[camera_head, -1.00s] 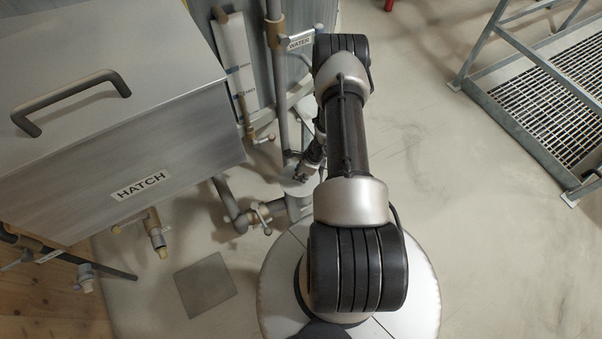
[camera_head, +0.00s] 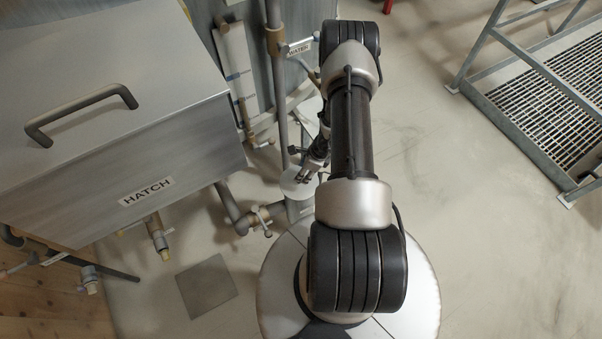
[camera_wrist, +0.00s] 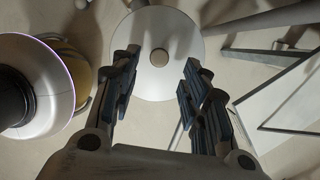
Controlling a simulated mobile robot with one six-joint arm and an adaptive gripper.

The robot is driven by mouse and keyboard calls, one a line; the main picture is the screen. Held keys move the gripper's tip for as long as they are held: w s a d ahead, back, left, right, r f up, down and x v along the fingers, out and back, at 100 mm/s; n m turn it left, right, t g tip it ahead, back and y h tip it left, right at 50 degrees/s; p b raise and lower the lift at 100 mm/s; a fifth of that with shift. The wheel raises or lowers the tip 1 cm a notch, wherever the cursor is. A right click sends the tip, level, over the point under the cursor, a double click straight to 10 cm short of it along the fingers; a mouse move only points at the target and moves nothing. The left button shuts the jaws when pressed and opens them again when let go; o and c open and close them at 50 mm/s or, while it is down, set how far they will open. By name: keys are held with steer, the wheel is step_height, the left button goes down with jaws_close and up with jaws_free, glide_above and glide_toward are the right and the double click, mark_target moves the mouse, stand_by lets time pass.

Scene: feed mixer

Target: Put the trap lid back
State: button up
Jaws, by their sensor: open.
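In the head view the pale disc (camera_head: 292,187) sits by the pipework, partly covered by my gripper (camera_head: 306,179). My gripper (camera_wrist: 156,80) is open and empty in the wrist view, its fingers spread either side of the knob's line. The knob looks apart from both fingers. I cannot tell whether the disc is seated on the trap beneath it.
A grey metal box marked HATCH (camera_head: 75,165) with a handle stands left. A vertical pipe (camera_head: 277,75) and a valve (camera_head: 262,219) are close beside the disc. A pale framed panel (camera_wrist: 285,105) is right in the wrist view. A grated step (camera_head: 540,110) stands far right; floor between is clear.

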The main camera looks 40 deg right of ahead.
steer(key=p+v, duration=0.1)
steer(key=v, duration=0.6)
steer(key=shift+p, duration=0.35)
